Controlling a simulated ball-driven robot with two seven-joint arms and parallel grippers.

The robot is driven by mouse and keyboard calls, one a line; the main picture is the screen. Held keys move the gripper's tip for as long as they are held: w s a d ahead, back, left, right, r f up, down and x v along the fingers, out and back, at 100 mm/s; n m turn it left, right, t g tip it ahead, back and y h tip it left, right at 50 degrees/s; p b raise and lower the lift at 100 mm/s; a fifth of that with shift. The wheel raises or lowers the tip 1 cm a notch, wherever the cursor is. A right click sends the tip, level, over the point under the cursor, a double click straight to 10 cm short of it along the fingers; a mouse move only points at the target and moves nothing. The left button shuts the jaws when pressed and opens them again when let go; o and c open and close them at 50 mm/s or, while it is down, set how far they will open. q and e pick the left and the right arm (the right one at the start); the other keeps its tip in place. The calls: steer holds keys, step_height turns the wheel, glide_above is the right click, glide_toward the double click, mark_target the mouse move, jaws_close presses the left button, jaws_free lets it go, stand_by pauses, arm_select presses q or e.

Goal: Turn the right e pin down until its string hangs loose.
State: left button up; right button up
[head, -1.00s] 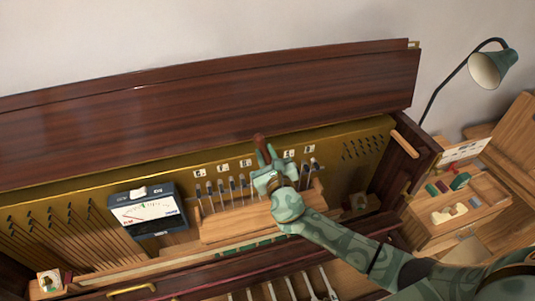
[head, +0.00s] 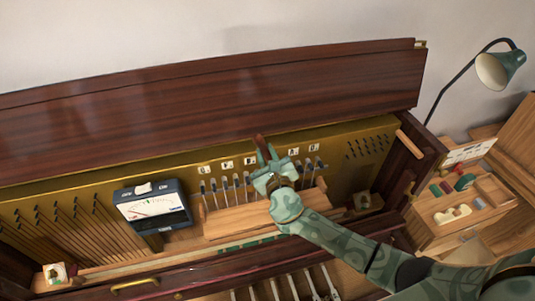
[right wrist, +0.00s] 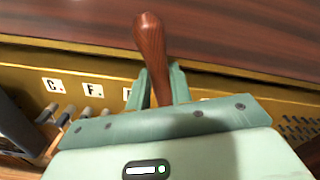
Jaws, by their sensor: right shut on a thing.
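My right gripper (head: 266,160) is shut on the brown wooden handle (head: 259,142) of a tool above the row of pins. In the right wrist view the handle (right wrist: 150,50) stands up between the green fingers (right wrist: 160,86). The tool's lower end is hidden behind my gripper, so I cannot tell whether it sits on a pin. Several grey-topped pins (head: 225,183) with lettered plates (head: 227,164) show on both sides. My left gripper is not in view.
A dial meter (head: 150,207) stands left of the pins. A wooden block (head: 235,219) lies along their front. The raised dark lid (head: 220,95) rises behind. A side table (head: 440,212) with small items and a lamp (head: 494,72) are at the right.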

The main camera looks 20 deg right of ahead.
steer(key=shift+a, duration=0.15)
steer(key=shift+w+a+f+n, duration=0.1)
steer(key=shift+a+n, duration=0.25)
steer(key=shift+n, duration=0.15)
steer(key=shift+a+f, duration=0.1)
steer(key=shift+a, duration=0.05)
steer(key=o, duration=1)
steer(key=shift+w+a+f, duration=0.1)
steer(key=shift+a, duration=0.05)
steer(key=shift+o, duration=0.2)
steer(key=s+p, duration=0.3)
steer(key=s, duration=0.6)
steer(key=shift+a, duration=0.2)
steer(key=shift+s+f, duration=0.1)
steer(key=shift+s, duration=0.05)
